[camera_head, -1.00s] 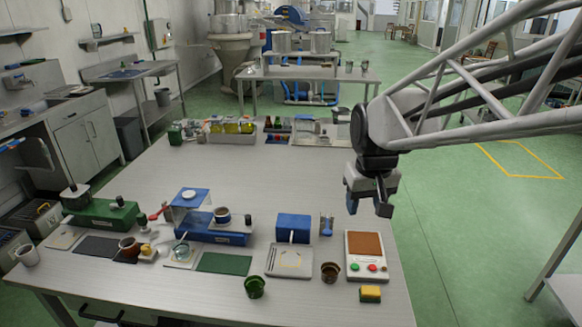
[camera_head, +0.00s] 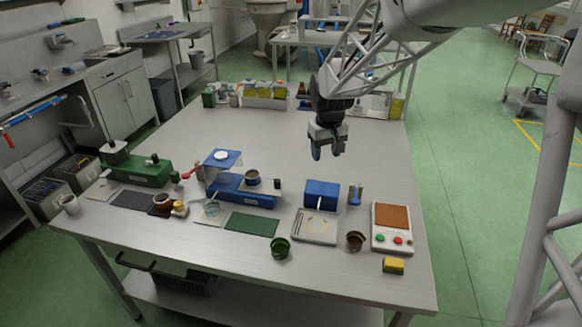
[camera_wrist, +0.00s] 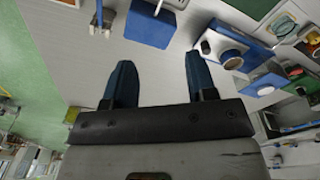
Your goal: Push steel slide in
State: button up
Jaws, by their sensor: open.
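A blue machine (camera_head: 240,197) stands on the table left of centre, with a clear blue plate and white knob above its left part. A pale steel slide (camera_head: 266,183) sticks out at its right end, bearing a dark-rimmed cup (camera_head: 253,178) and a dark knob (camera_head: 277,184). The slide also shows in the wrist view (camera_wrist: 213,42). My gripper (camera_head: 327,150) is open and empty, in the air above the table, right of and farther back than the slide. Its two blue fingertips show apart in the wrist view (camera_wrist: 160,66), pointing at bare table.
A scale-like unit (camera_head: 392,222), green cup (camera_head: 280,248), brown cup (camera_head: 355,241) and yellow block (camera_head: 393,265) lie nearer the front. The table's middle is clear; bottles line its back.

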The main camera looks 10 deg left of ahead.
aim_at(277, 181)
jog(key=w+a+f+n, duration=0.1)
jog(key=w+a+f, duration=0.1)
jog(key=a+f, duration=0.2)
jog(key=w+a+f, duration=0.3)
jog(key=a+f, duration=0.1)
jog(key=a, duration=0.3)
jog(key=w+a+f+n, duration=0.1)
jog(key=w+a+f, duration=0.2)
jog(key=a+f, duration=0.2)
jog(key=shift+w+a+n+g, duration=0.25)
jog(key=shift+a+n+g, duration=0.05)
jog(key=shift+a+g, duration=0.1)
jog(key=shift+f, duration=0.1)
jog(key=shift+f, duration=3.85)
grip_shut()
